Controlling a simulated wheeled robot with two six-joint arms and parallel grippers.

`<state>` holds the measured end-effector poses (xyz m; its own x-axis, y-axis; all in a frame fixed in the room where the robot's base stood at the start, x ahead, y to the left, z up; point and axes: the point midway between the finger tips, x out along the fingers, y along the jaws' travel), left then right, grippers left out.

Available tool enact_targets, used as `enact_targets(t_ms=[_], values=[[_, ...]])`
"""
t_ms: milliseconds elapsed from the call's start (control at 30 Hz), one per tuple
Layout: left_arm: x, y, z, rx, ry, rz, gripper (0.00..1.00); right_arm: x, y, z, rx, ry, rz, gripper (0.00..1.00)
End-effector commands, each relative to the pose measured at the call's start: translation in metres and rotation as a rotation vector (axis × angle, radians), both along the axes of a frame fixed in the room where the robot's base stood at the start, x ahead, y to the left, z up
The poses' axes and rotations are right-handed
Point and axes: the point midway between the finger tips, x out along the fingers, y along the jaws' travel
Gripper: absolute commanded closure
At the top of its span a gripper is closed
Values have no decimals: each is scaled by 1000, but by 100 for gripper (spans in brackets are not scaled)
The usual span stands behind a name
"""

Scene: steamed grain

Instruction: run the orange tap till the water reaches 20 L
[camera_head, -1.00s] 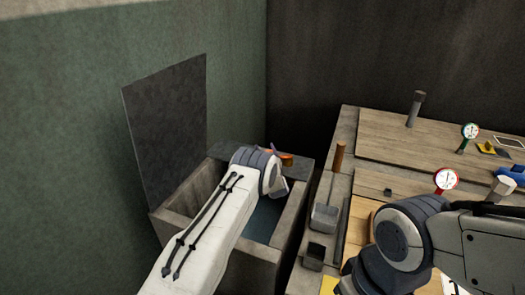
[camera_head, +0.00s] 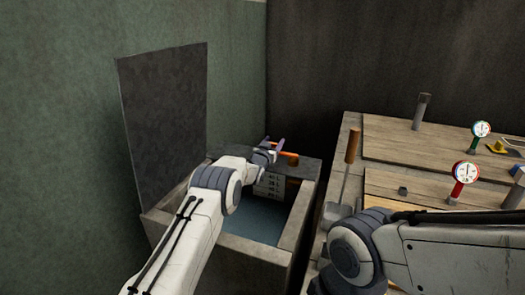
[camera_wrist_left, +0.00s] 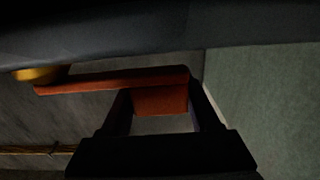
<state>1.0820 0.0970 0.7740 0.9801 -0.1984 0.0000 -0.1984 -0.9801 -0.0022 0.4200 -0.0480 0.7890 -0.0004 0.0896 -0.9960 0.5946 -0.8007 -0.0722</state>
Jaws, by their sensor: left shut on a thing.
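The orange tap (camera_head: 289,159) sits at the back rim of a stone basin (camera_head: 291,222). My left gripper (camera_head: 272,149) is at the tap, above the basin's back edge. In the left wrist view its two dark fingers (camera_wrist_left: 162,108) are shut on the orange tap handle (camera_wrist_left: 110,82), with an orange block between them. Blue-grey water (camera_head: 256,219) lies in the basin. A pale scale plate (camera_head: 270,184) with litre marks stands on the basin's back inner wall above the water; its figures are too small to read surely. My right gripper is out of view.
A dark upright panel (camera_head: 165,120) stands at the basin's left. To the right is a wooden worktop (camera_head: 385,150) with a wooden-handled scoop (camera_head: 350,160) and two dial gauges, one red-based (camera_head: 465,174) and one green-based (camera_head: 481,130). My right arm crosses the lower right.

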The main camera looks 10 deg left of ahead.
Motion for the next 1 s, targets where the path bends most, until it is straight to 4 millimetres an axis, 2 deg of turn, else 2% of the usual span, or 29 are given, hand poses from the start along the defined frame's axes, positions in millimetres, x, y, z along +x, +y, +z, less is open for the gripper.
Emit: enact_targets(t_ms=[100,567,600,633,667,1000], values=[[2,-3,-1,-1,0,-19,100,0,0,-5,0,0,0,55],[3,-5,2,-3,-1,-31,100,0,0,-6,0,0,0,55],[3,-5,2,-3,-1,-31,22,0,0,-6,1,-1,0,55],[3,-5,2,-3,-1,-31,11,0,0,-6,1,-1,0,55],[3,-5,2,-3,-1,-31,7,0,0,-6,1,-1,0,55],[2,-5,1,-2,0,-31,7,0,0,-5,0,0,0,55]])
